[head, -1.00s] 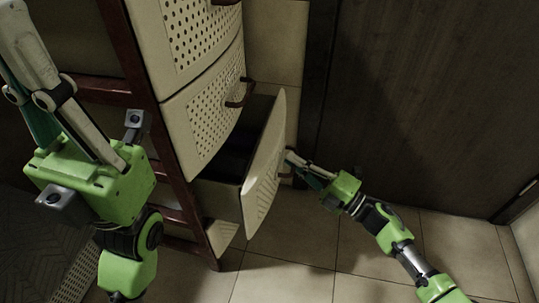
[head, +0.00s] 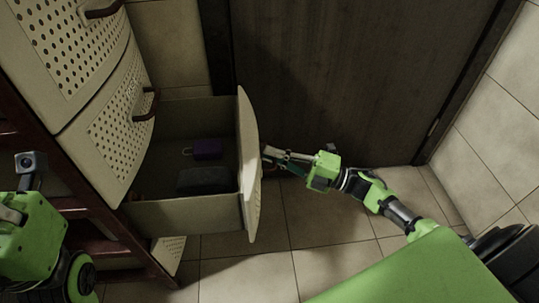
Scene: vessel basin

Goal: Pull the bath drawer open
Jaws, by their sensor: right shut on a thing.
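The bath drawer (head: 184,215) is cream coloured and stands pulled well out of the cabinet. Its front panel (head: 248,170) is seen nearly edge-on. Inside lie a purple item (head: 208,148) and a dark flat item (head: 204,180). My right gripper (head: 270,156) is at the outer side of the front panel, shut on the drawer handle, which is mostly hidden by the fingers and the panel. My left arm is at the lower left edge, and its gripper fingers are outside the view.
Closed perforated drawers (head: 118,140) with brown handles sit above the open one in a dark red frame. A dark wooden door (head: 350,80) stands behind the drawer and my right arm. Tiled floor (head: 315,235) is clear in front, and a tiled wall (head: 495,130) rises at right.

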